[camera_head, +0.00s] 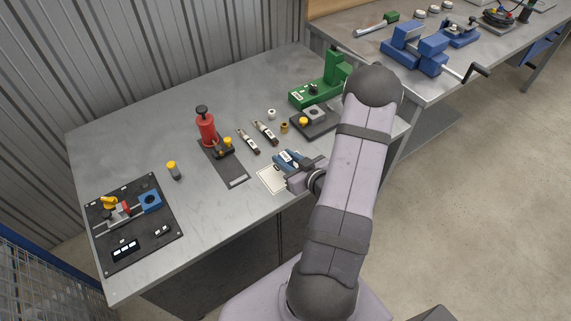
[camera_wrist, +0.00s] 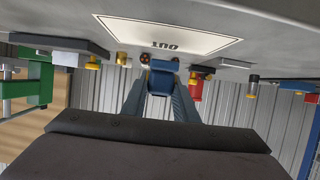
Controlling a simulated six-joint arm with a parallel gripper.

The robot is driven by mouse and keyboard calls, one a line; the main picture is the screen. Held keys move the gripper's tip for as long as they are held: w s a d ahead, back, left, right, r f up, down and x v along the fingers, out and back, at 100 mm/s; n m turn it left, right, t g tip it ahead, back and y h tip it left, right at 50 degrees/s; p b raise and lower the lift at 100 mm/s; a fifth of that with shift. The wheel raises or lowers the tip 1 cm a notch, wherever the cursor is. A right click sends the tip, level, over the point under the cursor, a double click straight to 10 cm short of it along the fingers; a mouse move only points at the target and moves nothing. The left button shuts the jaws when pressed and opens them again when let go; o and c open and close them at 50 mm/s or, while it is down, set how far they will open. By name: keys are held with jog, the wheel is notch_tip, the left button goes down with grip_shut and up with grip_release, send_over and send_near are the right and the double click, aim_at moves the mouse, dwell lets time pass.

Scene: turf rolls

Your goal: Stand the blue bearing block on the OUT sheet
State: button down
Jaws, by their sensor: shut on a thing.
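My gripper (camera_head: 291,161) is shut on a blue block, which I take for the blue bearing block. In the wrist view the block (camera_wrist: 163,80) sits between the two dark blue fingers of my gripper (camera_wrist: 161,88). In the head view the fingers and arm mostly hide it. The white OUT sheet (camera_head: 269,180) lies flat near the front edge of the bench, with my gripper over its right side. The sheet also shows in the wrist view (camera_wrist: 165,38), its print upside down. I cannot tell how large the gap is between block and sheet.
A dark plate with a red press (camera_head: 206,127) stands left of the sheet. Dark marker-like tools (camera_head: 265,132), a dark block (camera_head: 312,122) and a green fixture (camera_head: 325,90) are behind. A black board (camera_head: 116,245) holds another blue block (camera_head: 150,201). The bench between board and press is mostly clear.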

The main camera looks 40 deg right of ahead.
jog(key=shift+f, duration=1.45)
jog(key=shift+f, duration=0.2)
jog(key=c, duration=1.4)
grip_release()
jog(key=shift+r, duration=0.25)
jog(key=shift+s, duration=0.3)
jog(key=v, duration=1.1)
jog(key=shift+s, duration=0.2)
